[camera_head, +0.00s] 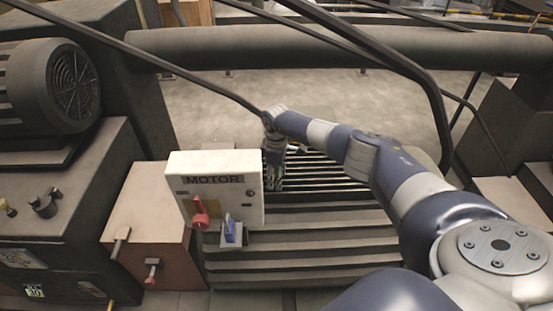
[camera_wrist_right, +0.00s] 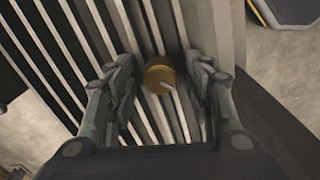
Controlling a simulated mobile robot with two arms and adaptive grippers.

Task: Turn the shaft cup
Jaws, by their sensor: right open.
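The shaft cup (camera_wrist_right: 158,80) appears to be the small brass-coloured round piece in the right wrist view, with a pale line on its face. It lies between the two fingers of my right gripper (camera_wrist_right: 161,68), in front of pale slats. The fingers are apart, with a visible gap on each side of the cup. In the head view my right gripper (camera_head: 273,176) points down just right of the white MOTOR box (camera_head: 222,165). The cup cannot be made out there. My left gripper is not in view.
The MOTOR box carries a red knob (camera_head: 201,218) and a small blue part (camera_head: 231,228). A slatted surface (camera_head: 300,235) lies below and behind. A large dark motor (camera_head: 55,85) stands at left. A thick pipe (camera_head: 330,47) and dark bars cross the back.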

